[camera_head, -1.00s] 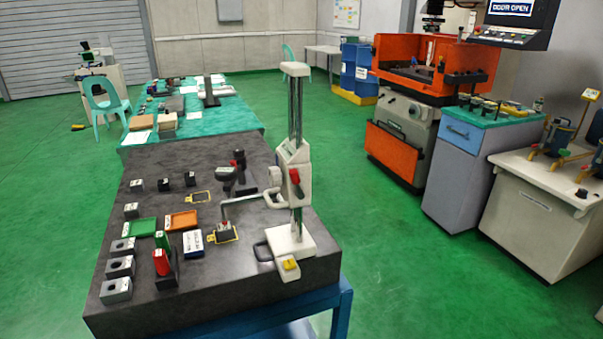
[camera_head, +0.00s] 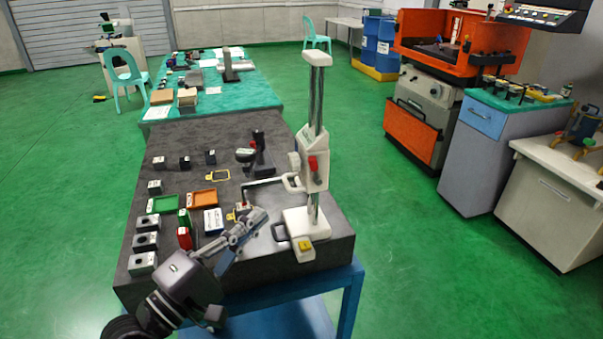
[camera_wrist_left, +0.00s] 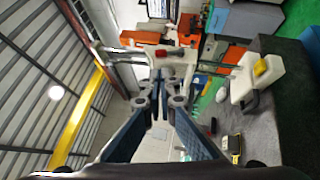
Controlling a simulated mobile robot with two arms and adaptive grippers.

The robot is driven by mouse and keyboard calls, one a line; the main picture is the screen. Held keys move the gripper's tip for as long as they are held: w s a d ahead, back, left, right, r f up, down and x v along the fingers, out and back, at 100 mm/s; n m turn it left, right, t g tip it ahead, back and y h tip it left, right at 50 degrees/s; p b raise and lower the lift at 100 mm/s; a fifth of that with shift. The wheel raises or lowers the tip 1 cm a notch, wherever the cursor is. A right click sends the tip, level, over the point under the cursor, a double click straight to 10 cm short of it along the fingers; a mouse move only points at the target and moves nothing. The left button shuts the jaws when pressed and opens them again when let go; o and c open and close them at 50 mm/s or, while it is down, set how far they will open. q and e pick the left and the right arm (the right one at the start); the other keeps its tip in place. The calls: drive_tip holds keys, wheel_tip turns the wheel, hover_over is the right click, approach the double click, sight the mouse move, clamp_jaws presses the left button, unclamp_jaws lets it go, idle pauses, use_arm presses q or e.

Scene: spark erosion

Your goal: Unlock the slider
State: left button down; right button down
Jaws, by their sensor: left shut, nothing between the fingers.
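The height gauge stands upright on the dark granite table, with a tall column (camera_head: 317,110) and a white base (camera_head: 300,220) with a yellow part (camera_head: 305,245). Its white slider (camera_head: 314,178) is on the column and carries a red lever (camera_head: 313,163). My left gripper (camera_head: 262,214) is shut and empty, in front of the column and lower than the slider, apart from it. In the left wrist view the fingers (camera_wrist_left: 157,76) point toward the slider, and the red lever (camera_wrist_left: 162,54) shows just beyond their tips. My right gripper is not in view.
The granite table (camera_head: 190,135) holds a green tray (camera_head: 162,204), an orange tray (camera_head: 202,198), a red cylinder (camera_head: 184,237) and several small blocks at left. A thin arm reaches left from the slider. Open green floor lies right of the table.

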sight(315, 163)
use_arm(q)
drive_tip(key=p+x, duration=0.4)
drive_tip(key=x, duration=0.9)
drive_tip(key=shift+p, duration=0.3)
drive_tip(key=shift+w+d, duration=0.25)
drive_tip(key=shift+d, duration=0.05)
drive_tip(key=shift+w+d+r+p, duration=0.1)
drive_tip(key=shift+d+r+p, duration=0.15)
drive_tip(key=shift+r+p, duration=0.3)
drive_tip(key=shift+w+d+r+p, duration=0.1)
drive_tip(key=shift+d+r+p, duration=0.05)
drive_tip(key=shift+d+p, duration=0.15)
